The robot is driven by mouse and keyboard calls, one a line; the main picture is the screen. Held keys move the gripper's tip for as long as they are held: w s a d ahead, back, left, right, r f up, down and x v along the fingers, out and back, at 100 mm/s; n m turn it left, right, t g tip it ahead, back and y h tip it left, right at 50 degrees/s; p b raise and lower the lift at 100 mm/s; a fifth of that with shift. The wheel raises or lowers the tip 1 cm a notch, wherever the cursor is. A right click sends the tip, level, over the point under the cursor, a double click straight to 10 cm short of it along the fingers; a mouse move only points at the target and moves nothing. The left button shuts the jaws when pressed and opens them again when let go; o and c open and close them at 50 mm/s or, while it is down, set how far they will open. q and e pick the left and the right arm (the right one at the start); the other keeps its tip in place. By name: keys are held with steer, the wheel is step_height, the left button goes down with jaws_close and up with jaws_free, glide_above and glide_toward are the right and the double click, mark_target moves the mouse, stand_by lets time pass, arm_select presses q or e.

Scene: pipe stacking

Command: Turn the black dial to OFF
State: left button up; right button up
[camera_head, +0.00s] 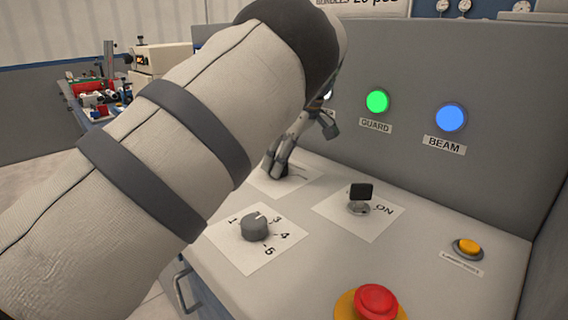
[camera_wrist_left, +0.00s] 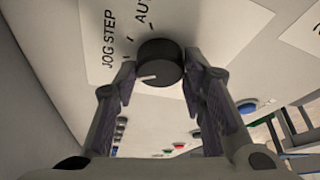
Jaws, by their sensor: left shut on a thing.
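The black dial (camera_wrist_left: 160,58) sits on a white label plate in the left wrist view, with "JOG STEP" and part of "AUT" readable beside it. A pale pointer line on the dial aims left and slightly down in that view, below "JOG STEP". No OFF word is readable. My left gripper (camera_wrist_left: 157,78) is shut on the dial, one finger on each side. In the head view my left gripper (camera_head: 273,166) reaches down to the dial's white plate (camera_head: 297,178) and hides the dial. My right gripper is not in view.
A grey numbered knob (camera_head: 257,228) stands nearer. A black key switch (camera_head: 360,196) marked ON is to the right. A red mushroom button (camera_head: 376,301) and a yellow button (camera_head: 467,247) are also on the panel. Green (camera_head: 377,101) and blue (camera_head: 450,117) lamps are lit behind.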

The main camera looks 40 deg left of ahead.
arm_select(q)
steer(key=n, duration=0.1)
steer(key=n+g+b, duration=0.1)
steer(key=n, duration=0.1)
steer(key=shift+w+f, duration=0.1)
steer(key=shift+f, duration=0.15)
steer(key=shift+r+n+g+h+b, duration=0.1)
steer(key=shift+n+g+h+b, duration=0.35)
steer(key=shift+n, duration=0.55)
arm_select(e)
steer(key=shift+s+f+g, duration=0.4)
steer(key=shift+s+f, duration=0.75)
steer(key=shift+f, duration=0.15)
arm_select(q)
steer(key=shift+r+n, duration=0.1)
steer(key=shift+n, duration=0.2)
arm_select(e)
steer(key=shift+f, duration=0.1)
arm_select(q)
steer(key=o, duration=1.2)
steer(key=shift+a, duration=0.1)
steer(key=shift+c, duration=0.2)
steer(key=shift+r, duration=0.1)
